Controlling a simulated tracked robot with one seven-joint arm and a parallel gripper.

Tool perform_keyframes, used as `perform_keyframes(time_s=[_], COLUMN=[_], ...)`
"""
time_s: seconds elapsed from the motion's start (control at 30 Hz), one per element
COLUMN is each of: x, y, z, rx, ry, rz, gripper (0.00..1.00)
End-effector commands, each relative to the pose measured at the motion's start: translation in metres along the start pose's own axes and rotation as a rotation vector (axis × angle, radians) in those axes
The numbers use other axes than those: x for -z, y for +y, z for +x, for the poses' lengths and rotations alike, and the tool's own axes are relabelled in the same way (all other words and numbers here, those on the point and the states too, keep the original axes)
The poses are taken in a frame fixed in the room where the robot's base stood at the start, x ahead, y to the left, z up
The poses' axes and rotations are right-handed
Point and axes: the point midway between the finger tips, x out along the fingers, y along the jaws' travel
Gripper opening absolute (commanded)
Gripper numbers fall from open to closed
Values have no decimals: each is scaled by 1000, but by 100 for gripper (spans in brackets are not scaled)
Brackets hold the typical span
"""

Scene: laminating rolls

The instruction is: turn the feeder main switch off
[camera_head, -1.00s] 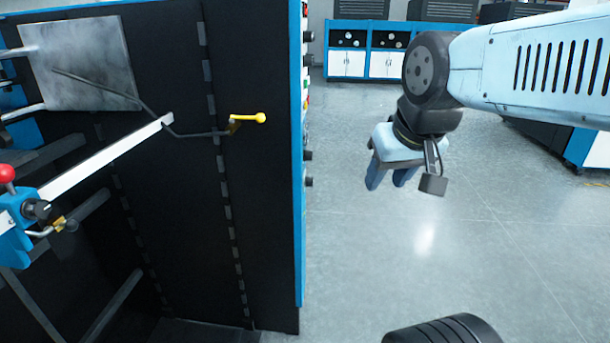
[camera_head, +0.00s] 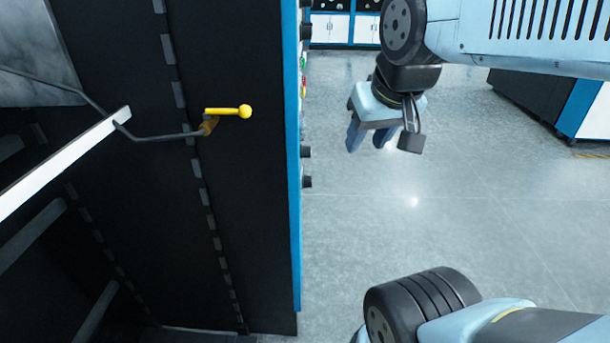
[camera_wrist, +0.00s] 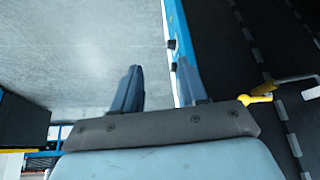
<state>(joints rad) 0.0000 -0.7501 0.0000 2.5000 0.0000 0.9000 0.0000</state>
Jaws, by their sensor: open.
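A tall black cabinet (camera_head: 240,220) with a blue edge (camera_head: 294,200) fills the left of the head view. Several dark knobs (camera_head: 306,152) and small coloured controls (camera_head: 303,64) stick out from its far right face, which I see almost edge-on. I cannot tell which of these is the feeder main switch. A yellow ball-ended lever (camera_head: 228,112) sits on the near black side, pointing right; it also shows in the wrist view (camera_wrist: 262,93). My gripper (camera_head: 369,140) hangs right of the cabinet edge, fingers apart, empty, touching nothing. In the wrist view (camera_wrist: 158,68) the blue edge runs near the right finger.
A grey pipe (camera_head: 160,136) leads to the lever. A white bar (camera_head: 65,165) crosses the left. Blue and white cupboards (camera_head: 340,28) stand at the back, and a dark machine (camera_head: 535,98) stands at the right. The floor (camera_head: 440,210) between is clear.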

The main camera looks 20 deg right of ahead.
Motion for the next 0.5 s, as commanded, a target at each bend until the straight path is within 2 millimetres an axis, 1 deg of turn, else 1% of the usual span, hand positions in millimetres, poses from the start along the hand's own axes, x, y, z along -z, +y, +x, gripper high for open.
perform_keyframes(time_s=[0.1,0.27,0.33,0.37,0.5], x=[0,2,4,5,11], y=[0,0,-1,-1,-2], z=[0,3,9,12,32], rx=[0,5,13,18,51], ry=[0,-20,-51,-69,-180], rz=[0,17,41,55,150], gripper=[44,59,66,67,67])
